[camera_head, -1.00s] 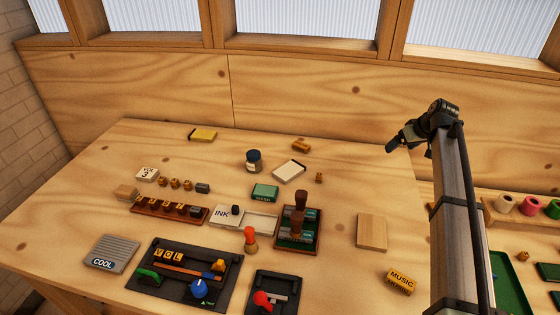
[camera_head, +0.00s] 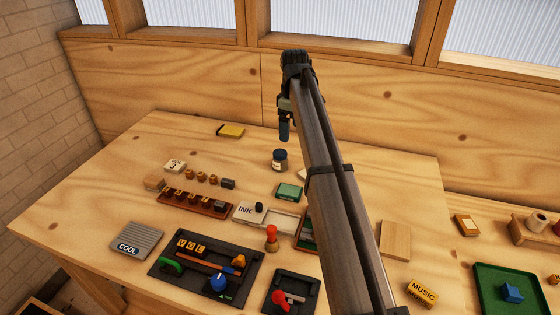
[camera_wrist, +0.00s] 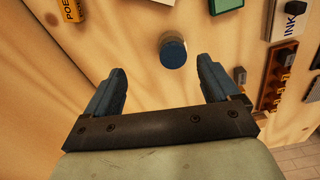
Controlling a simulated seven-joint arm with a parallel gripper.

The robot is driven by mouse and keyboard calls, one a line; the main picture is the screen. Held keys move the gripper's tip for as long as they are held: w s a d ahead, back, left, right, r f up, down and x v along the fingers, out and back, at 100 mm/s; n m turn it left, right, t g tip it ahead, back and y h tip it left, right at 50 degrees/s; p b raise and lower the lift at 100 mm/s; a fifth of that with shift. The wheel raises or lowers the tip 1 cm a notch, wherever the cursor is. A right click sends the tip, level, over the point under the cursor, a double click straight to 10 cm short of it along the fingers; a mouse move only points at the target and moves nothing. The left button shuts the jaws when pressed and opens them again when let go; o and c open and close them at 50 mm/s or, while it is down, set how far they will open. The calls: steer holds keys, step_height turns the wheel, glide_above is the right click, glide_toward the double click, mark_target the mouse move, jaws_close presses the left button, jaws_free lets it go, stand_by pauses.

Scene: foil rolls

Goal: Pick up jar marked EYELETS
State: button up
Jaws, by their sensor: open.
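A small jar (camera_head: 280,160) with a dark blue lid and a pale label stands upright towards the back of the wooden table. I cannot read its label at this size. In the wrist view the same jar (camera_wrist: 173,54) shows from above, its round lid just beyond my fingertips and roughly between their lines. My gripper (camera_wrist: 160,72) is open and empty, its two blue-grey fingers apart. In the head view my gripper (camera_head: 285,134) hangs pointing down above and slightly behind the jar, not touching it.
A yellow box (camera_head: 230,131) lies behind and left of the jar. A green box (camera_head: 289,192) lies in front of it, beside the INK tray (camera_head: 245,211). A row of small wooden blocks (camera_head: 202,176) lies to the left. Bare table surrounds the jar. My arm hides things to its right.

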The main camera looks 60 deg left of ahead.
mark_target(280, 152)
steer(key=shift+n, duration=0.3)
steer(key=s+f, duration=0.1)
steer(key=f, duration=0.1)
steer(key=s+f, duration=0.1)
steer(key=f, duration=0.2)
steer(key=s+f, duration=0.1)
steer(key=f, duration=0.1)
steer(key=shift+a+f, duration=0.2)
steer(key=shift+a, duration=0.2)
steer(key=shift+a+f, duration=0.15)
steer(key=shift+f, duration=1.3)
steer(key=shift+a+f, duration=0.1)
steer(key=shift+f, duration=1.3)
steer(key=shift+c, duration=0.5)
steer(key=c, duration=1.2)
